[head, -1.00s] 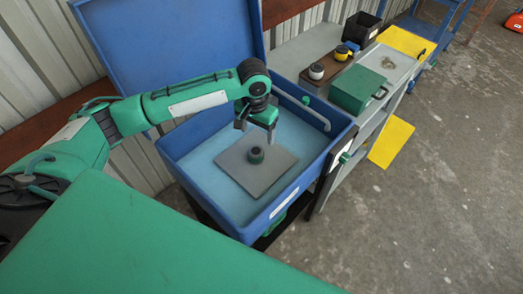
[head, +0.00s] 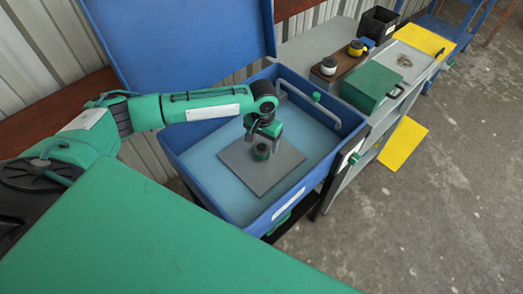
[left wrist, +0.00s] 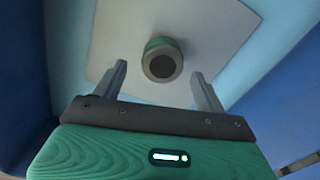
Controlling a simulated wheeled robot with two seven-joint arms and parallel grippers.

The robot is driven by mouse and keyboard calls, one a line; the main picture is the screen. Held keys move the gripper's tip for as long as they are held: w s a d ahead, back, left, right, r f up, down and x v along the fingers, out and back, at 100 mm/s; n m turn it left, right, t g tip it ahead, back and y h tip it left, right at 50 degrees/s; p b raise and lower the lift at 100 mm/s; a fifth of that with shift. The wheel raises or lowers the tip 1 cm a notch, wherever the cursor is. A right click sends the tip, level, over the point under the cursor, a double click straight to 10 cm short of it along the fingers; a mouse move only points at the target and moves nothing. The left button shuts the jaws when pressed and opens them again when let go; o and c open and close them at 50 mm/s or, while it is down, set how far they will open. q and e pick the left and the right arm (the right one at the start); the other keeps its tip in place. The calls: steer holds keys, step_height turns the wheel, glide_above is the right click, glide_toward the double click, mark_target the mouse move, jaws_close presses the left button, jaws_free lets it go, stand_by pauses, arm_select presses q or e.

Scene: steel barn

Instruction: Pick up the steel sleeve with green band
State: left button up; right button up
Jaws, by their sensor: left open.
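The steel sleeve with green band (head: 261,151) stands upright on a grey square plate (head: 255,176) inside the blue bin (head: 222,207). In the left wrist view the sleeve (left wrist: 162,61) shows its dark round opening, with the green band around its side. My left gripper (head: 264,135) is just above and behind the sleeve in the head view. In the left wrist view its two fingers (left wrist: 158,85) are apart, with the sleeve beyond their tips and between their lines. Nothing is held. My right gripper is not in view.
The bin's raised blue lid (head: 180,45) stands behind it, and its walls surround the plate. To the right, a bench holds a green box (head: 370,86), a brown block with two round parts (head: 342,62), a black bin (head: 378,24) and a yellow tray (head: 424,40).

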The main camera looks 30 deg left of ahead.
mark_target(262, 147)
arm_select(q)
steer(key=shift+s+a+f+p, duration=0.15)
steer(key=shift+f+p, duration=0.25)
steer(key=shift+f, duration=1.85)
steer(key=shift+c, duration=0.2)
steer(key=c, duration=1.1)
steer(key=shift+c, duration=0.9)
steer(key=shift+r, duration=0.15)
